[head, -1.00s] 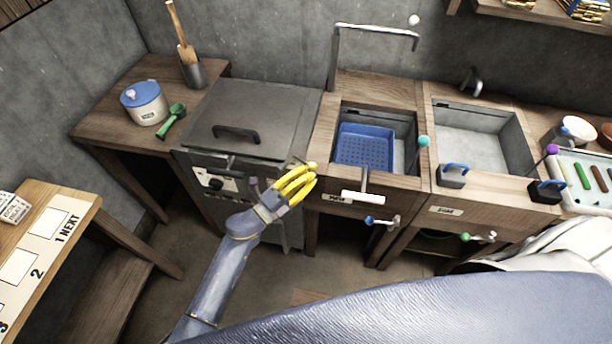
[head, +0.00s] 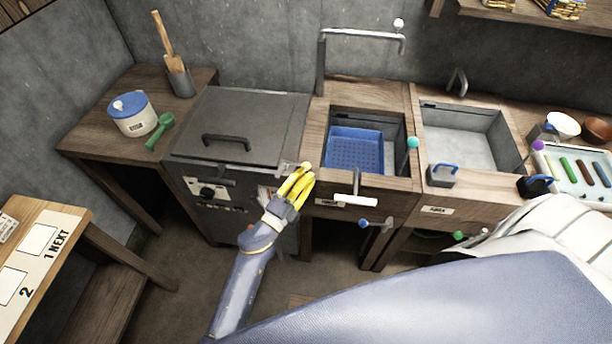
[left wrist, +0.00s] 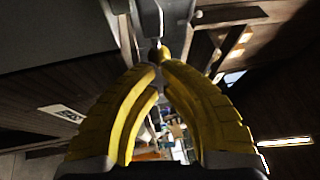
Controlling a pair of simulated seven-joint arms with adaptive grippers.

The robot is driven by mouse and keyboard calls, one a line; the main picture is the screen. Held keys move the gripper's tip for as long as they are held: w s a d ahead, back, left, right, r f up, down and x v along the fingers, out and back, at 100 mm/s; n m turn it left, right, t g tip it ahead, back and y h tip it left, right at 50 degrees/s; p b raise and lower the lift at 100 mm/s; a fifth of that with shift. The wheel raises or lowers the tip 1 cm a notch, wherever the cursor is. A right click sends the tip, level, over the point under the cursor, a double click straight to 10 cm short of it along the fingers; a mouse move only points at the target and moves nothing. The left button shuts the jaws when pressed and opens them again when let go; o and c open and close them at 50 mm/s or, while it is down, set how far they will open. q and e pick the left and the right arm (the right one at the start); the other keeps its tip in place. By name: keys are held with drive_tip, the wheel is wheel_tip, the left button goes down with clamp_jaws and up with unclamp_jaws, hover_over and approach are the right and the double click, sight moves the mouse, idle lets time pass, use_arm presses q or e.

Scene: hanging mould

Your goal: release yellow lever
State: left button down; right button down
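The yellow lever's round knob (head: 306,166) is at the right front edge of the grey lidded box; its stem is mostly hidden. My left gripper (head: 299,176) has yellow fingers, with their tips at the knob. In the left wrist view the fingertips (left wrist: 158,68) come close together at the small yellow knob (left wrist: 163,53), and they look shut on it.
The grey lidded box (head: 240,130) has a handle on its lid. Right of it are a basin with a blue basket (head: 354,150) and a second basin (head: 462,140). A white T-handle (head: 347,200) and a blue-knobbed tap (head: 365,223) sit close to my gripper.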

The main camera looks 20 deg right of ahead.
use_arm(q)
drive_tip(key=s+d+v, duration=0.1)
drive_tip(key=v, duration=1.3)
drive_tip(key=w+a+f+n+t+y, duration=0.1)
drive_tip(key=w+a+f+n+y, duration=0.35)
drive_tip(key=f, duration=0.55)
drive_tip(key=w+a+f+n+t+y, duration=0.1)
drive_tip(key=a+f+n+y, duration=0.4)
drive_tip(key=f+n, duration=0.4)
drive_tip(key=s+a+f+n+g+y, duration=0.1)
drive_tip(key=s+a+f+n+y, duration=0.1)
drive_tip(key=s+a+f, duration=0.5)
drive_tip(key=a+f+n+g+y, duration=0.25)
drive_tip(key=a+f, duration=0.25)
drive_tip(key=f, duration=0.5)
drive_tip(key=s+a+f+n+g+y, duration=0.1)
drive_tip(key=s+a+f+n+g, duration=0.15)
drive_tip(key=s+a+f, duration=0.45)
drive_tip(key=s+a+f+n+g+y, duration=0.1)
drive_tip(key=s+a+f+n, duration=0.2)
drive_tip(key=s+f, duration=0.4)
drive_tip(key=s+a+f+n+g, duration=0.1)
drive_tip(key=s+a+f+g, duration=0.1)
drive_tip(key=s, duration=0.9)
drive_tip(key=s+a+f+n+g+y, duration=0.1)
drive_tip(key=s+a+f+g, duration=0.1)
drive_tip(key=s, duration=0.9)
drive_tip(key=shift+a+f+n, duration=0.15)
drive_tip(key=shift+a+n, duration=0.2)
drive_tip(key=shift+a, duration=0.05)
